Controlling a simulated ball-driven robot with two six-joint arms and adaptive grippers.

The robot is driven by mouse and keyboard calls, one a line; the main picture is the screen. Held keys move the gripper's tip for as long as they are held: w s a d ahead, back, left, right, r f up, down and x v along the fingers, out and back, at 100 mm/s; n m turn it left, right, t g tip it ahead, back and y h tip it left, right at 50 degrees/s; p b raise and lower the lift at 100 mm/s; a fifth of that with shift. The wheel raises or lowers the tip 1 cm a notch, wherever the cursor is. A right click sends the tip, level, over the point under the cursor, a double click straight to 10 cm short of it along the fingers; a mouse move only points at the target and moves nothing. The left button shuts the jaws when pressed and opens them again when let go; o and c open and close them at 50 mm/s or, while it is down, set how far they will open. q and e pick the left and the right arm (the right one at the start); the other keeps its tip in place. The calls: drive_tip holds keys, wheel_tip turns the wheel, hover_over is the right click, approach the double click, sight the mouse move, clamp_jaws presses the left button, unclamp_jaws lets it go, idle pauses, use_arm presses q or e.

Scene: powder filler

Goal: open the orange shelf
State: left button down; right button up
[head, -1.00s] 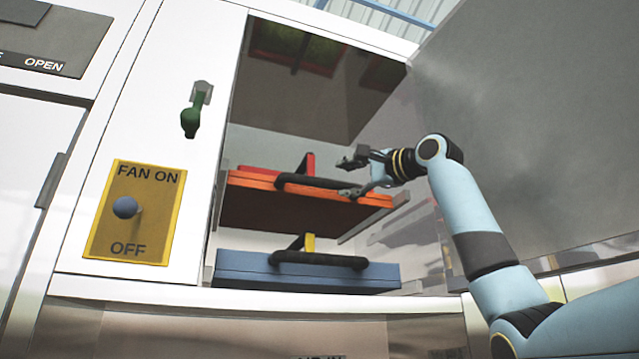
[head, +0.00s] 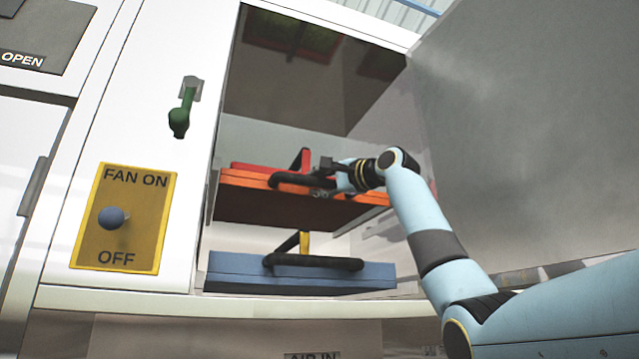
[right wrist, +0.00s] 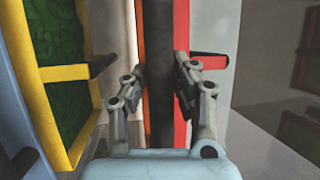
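The orange shelf (head: 240,180) sits inside the open cabinet, above the blue shelf (head: 235,271). Its black bar handle (head: 285,181) runs along its front. My right gripper (head: 322,180) is at the right part of this handle, with one finger above and one below. In the right wrist view, the dark handle (right wrist: 160,40) passes between the two fingers of the gripper (right wrist: 161,88). The fingers stand apart on both sides of it, very close to it; firm contact is not clear. My left gripper is not in view.
A red part (head: 303,160) stands up behind the orange handle. The blue shelf's black handle (head: 315,262) lies below. A grey door panel (head: 530,140) stands at the right. The left cabinet face holds a green handle (head: 180,115) and a yellow fan switch plate (head: 135,235).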

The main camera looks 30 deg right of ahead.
clamp_jaws()
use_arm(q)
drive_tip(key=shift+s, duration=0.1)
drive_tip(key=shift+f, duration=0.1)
